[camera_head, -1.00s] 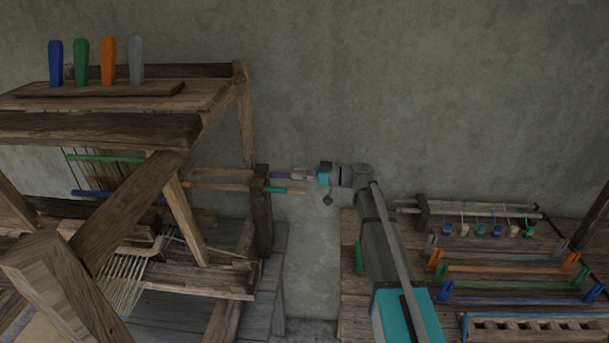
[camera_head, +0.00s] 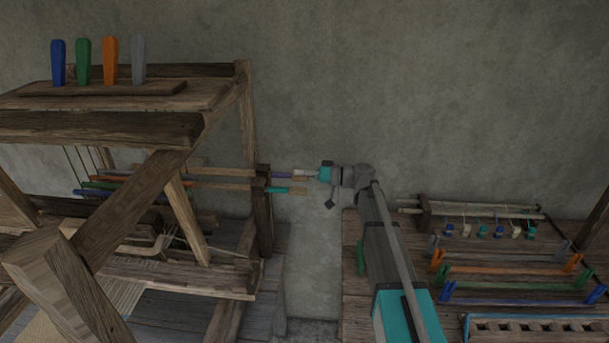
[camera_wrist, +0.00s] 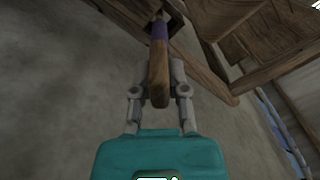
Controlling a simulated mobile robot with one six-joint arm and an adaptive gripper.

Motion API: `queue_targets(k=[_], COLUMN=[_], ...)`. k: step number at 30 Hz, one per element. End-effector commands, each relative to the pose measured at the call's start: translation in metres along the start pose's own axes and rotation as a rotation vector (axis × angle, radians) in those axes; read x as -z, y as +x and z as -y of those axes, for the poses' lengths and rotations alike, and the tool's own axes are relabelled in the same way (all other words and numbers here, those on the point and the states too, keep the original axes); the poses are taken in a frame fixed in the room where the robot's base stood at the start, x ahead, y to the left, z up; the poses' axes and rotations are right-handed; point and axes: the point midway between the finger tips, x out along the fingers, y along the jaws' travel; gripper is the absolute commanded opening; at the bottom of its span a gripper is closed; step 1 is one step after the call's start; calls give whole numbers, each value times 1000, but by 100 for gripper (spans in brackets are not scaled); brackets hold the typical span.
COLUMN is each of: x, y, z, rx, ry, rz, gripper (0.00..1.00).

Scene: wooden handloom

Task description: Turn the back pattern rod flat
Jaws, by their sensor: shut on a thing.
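The back pattern rod (camera_head: 225,172) runs out of the right side of the loom, behind the front rod. Its end has a purple band (camera_head: 283,175), which also shows in the wrist view (camera_wrist: 159,30). My gripper (camera_head: 311,174) is at the rod's outer end. In the wrist view, my gripper (camera_wrist: 158,78) is shut on the wooden handle (camera_wrist: 159,62), with one finger on each side. The front pattern rod (camera_head: 225,185), with a teal band (camera_head: 277,189), lies just in front and is free of my gripper. I cannot tell the back rod's exact turn.
The loom's dark right post (camera_head: 263,215) stands close left of the rod ends. Coloured bars (camera_head: 95,184) hang inside the loom. A bench (camera_head: 385,290) with coloured rods stands at the right. The wall (camera_head: 420,90) is behind; a gap separates loom and bench.

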Motion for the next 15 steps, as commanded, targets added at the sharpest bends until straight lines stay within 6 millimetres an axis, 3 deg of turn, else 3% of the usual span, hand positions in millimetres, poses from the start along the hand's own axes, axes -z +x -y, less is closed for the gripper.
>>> queue_targets(k=[15], x=[-2], y=[-1], z=[-4], rx=[-2], ry=[485], rz=[1], gripper=[0])
